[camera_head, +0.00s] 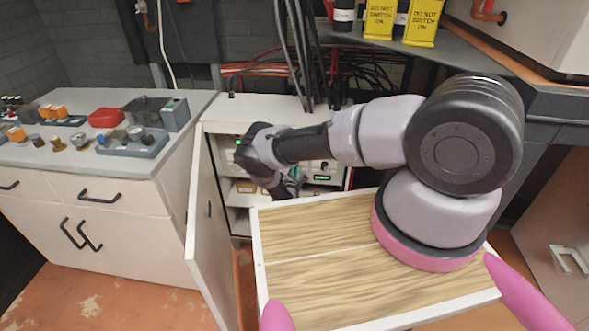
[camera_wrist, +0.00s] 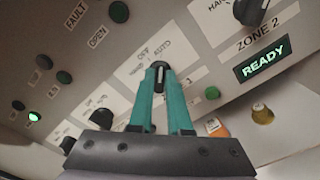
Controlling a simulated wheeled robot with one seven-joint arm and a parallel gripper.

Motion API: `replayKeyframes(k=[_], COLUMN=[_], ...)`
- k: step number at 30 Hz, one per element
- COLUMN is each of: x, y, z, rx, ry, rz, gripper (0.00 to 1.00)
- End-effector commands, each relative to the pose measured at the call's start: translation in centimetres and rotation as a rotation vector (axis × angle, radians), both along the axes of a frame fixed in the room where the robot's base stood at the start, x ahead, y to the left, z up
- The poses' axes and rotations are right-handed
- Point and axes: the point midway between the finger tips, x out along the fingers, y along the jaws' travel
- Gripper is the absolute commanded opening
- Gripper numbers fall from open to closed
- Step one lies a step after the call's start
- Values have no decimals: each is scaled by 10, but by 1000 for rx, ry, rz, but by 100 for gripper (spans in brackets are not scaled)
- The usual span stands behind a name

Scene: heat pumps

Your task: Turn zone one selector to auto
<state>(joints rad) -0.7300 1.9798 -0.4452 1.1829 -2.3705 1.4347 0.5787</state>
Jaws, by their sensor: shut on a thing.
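My gripper (camera_wrist: 160,75) is shut on the zone one selector (camera_wrist: 160,67), a dark round knob with a light pointer line, on a grey panel in the wrist view. The teal fingers touch either side of the knob. The labels "OFF" and "AUTO" show above it; the lower lettering is partly hidden by my fingers. The pointer looks roughly upright in the picture, but which label it is set to I cannot tell. In the head view my gripper (camera_head: 288,186) is inside the open white cabinet (camera_head: 262,106), and the selector is hidden behind my arm.
The zone 2 selector (camera_wrist: 250,10) and a lit green READY display (camera_wrist: 262,58) are right of the knob. Dark indicator lamps (camera_wrist: 119,12) are left. The cabinet's open door (camera_head: 208,225) stands left of my arm. A bench (camera_head: 90,160) with parts is further left.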

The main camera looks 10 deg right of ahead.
Motion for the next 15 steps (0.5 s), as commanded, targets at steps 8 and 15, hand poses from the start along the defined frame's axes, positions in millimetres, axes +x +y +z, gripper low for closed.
replayKeyframes(k=[8, 15], x=[0, 0], y=[0, 0], z=[0, 0], rx=[14, 13], ry=[-5, -4], rz=[-1, 0], gripper=[0, 32])
